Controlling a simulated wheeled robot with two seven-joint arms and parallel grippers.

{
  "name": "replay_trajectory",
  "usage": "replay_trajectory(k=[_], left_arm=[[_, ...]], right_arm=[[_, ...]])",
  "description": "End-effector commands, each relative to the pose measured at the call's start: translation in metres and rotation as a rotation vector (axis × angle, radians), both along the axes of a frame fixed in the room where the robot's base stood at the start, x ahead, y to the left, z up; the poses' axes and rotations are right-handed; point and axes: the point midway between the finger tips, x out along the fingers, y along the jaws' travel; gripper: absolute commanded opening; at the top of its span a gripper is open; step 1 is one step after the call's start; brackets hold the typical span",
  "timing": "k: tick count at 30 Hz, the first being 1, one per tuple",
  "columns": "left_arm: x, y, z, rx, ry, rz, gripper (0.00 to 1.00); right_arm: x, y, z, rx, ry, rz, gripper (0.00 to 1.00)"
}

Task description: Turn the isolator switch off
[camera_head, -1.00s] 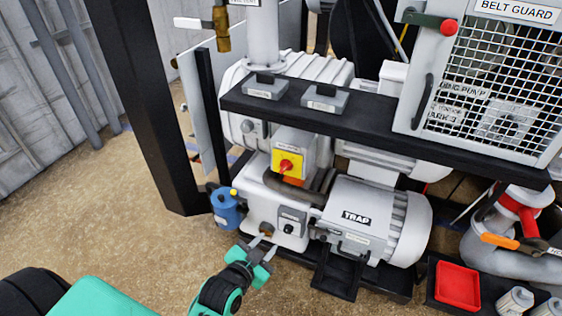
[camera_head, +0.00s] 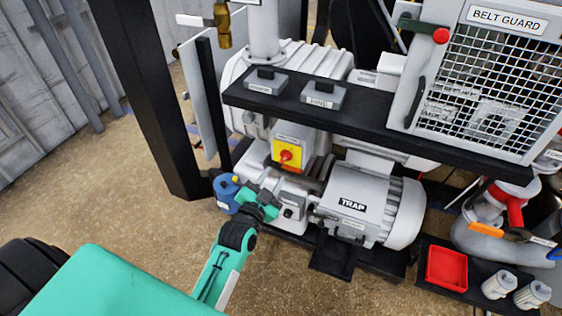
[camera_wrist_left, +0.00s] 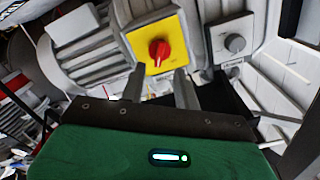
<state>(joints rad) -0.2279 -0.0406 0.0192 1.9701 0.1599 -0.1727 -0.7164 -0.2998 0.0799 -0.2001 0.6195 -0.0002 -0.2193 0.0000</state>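The isolator switch (camera_head: 287,155) is a red rotary knob on a yellow plate, on the front of a grey box on the pump. It also shows in the left wrist view as a red knob (camera_wrist_left: 159,52), upper middle, just beyond my fingertips. My left gripper (camera_head: 268,190) is below and slightly left of the switch in the head view. In the left wrist view its two fingers (camera_wrist_left: 160,72) are apart with nothing between them, and they point toward the yellow plate. They look clear of the knob. My right gripper is in neither view.
A grey box with a dark knob (camera_wrist_left: 235,44) is right of the switch. A blue canister (camera_head: 226,192) stands left of my gripper. The black shelf (camera_head: 340,114) overhangs above. The TRAP motor (camera_head: 365,208) is at right, with a red tray (camera_head: 446,268) beyond.

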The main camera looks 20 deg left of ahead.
Motion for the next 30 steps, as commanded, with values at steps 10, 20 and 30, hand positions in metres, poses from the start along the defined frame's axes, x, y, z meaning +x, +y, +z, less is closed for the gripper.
replay_trajectory(k=[10, 20, 30], left_arm=[[0.053, 0.0, 0.001, 0.0, 0.001, 0.0, 0.32], [0.066, 0.0, 0.0, -0.001, 0.001, 0.0, 0.32], [0.065, 0.0, 0.0, 0.0, 0.001, 0.0, 0.0]], right_arm=[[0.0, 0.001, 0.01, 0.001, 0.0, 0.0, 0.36], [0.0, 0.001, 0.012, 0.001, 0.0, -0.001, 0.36], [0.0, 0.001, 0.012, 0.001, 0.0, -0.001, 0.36]])
